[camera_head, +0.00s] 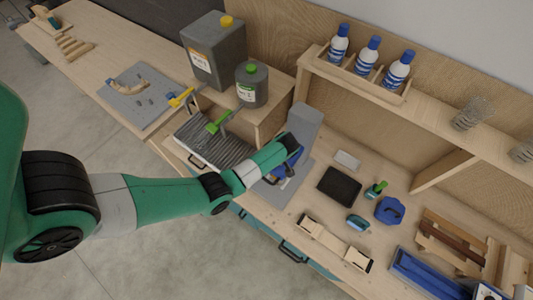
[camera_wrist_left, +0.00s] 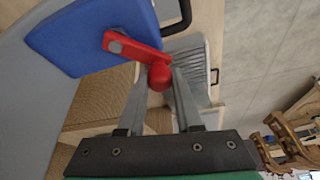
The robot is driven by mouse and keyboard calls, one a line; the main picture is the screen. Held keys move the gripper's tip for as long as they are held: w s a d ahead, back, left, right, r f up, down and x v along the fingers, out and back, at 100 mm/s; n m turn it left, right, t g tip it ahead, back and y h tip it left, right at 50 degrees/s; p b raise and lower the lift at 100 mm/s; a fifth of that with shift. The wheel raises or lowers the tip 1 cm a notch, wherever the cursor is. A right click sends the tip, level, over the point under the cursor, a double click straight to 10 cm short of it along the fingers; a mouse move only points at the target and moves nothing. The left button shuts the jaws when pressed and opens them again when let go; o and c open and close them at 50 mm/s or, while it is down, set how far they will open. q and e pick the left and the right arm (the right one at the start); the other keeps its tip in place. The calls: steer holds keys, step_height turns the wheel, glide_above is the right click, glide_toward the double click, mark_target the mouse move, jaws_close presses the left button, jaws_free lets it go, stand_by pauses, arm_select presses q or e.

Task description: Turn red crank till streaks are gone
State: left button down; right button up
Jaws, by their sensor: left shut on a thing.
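The red crank (camera_wrist_left: 135,46) is mounted on a blue plate (camera_wrist_left: 85,38) in the left wrist view. Its round red knob (camera_wrist_left: 158,78) sits between the fingers of my left gripper (camera_wrist_left: 160,85), which is shut on it. In the head view my left gripper (camera_head: 288,168) reaches the blue part of a grey upright device (camera_head: 304,122) on the bench, and my arm hides most of the crank. I cannot make out any streaks. My right gripper is not in view.
A ribbed grey tray (camera_head: 215,143) lies left of the device. A grey canister (camera_head: 215,50) and a smaller green-capped jug (camera_head: 252,85) stand behind it. A black pad (camera_head: 339,186) and blue container (camera_head: 390,210) lie to the right. Bottles (camera_head: 368,55) stand on the shelf.

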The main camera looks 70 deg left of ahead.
arm_select(q)
steer(key=shift+w+d+n+g+h+b, duration=0.1)
steer(key=shift+d+n+g+h+b, duration=0.45)
steer(key=shift+n, duration=0.85)
steer(key=shift+w+d+n+g+h+b, duration=0.1)
steer(key=shift+d+n+g+h+b, duration=0.15)
steer(key=shift+d+n+b, duration=0.8)
steer(key=shift+w+d+n+g+h+b, duration=0.15)
steer(key=shift+d+n+g+h, duration=0.2)
steer(key=shift+n, duration=1.4)
steer(key=shift+s, duration=0.1)
steer(key=c, duration=0.6)
jaws_free()
